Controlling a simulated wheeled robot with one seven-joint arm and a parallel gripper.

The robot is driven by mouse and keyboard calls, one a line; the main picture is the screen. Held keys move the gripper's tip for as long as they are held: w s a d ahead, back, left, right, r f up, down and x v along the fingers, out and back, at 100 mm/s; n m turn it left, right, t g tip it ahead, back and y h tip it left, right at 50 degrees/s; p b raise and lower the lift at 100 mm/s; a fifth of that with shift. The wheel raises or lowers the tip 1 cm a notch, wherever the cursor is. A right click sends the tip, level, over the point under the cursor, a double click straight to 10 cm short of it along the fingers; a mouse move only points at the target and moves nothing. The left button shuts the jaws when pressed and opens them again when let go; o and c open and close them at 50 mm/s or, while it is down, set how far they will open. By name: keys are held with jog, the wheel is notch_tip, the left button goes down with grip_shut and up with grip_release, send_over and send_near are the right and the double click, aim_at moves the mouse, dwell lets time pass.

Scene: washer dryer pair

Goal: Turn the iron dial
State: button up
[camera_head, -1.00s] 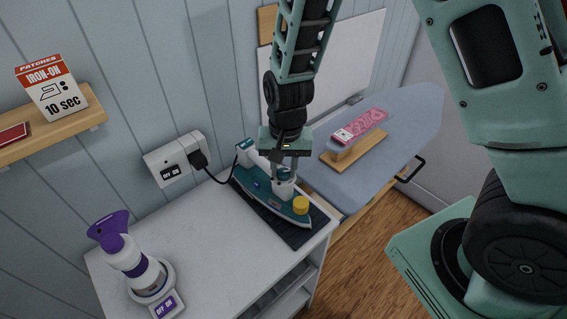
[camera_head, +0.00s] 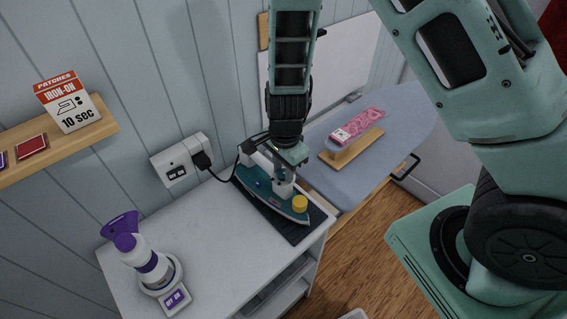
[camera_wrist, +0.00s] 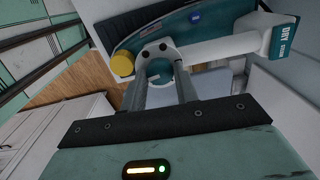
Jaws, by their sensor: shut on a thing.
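The teal iron (camera_head: 265,187) lies on a dark mat (camera_head: 308,229) on the white cabinet top. It also fills the top of the wrist view (camera_wrist: 225,20). Its yellow cap (camera_head: 300,203) is near the front tip. The pale round dial (camera_head: 281,189) stands behind the cap.
A white spray bottle with a purple head (camera_head: 143,255) stands at the cabinet's left. A wall outlet (camera_head: 180,160) feeds the black cord. An ironing board (camera_head: 400,130) with a pink packet is behind right. A shelf (camera_head: 60,147) holds an iron-on patches box (camera_head: 70,103).

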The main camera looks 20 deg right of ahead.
jog(key=shift+m, duration=0.7)
jog(key=shift+p, duration=0.35)
jog(key=o, duration=1)
jog(key=r, duration=1.7)
jog(key=shift+s+d+r+p, duration=0.1)
jog(key=shift+s+r+p, duration=0.1)
jog(key=shift+s+p, duration=0.15)
jog(key=shift+f, duration=0.1)
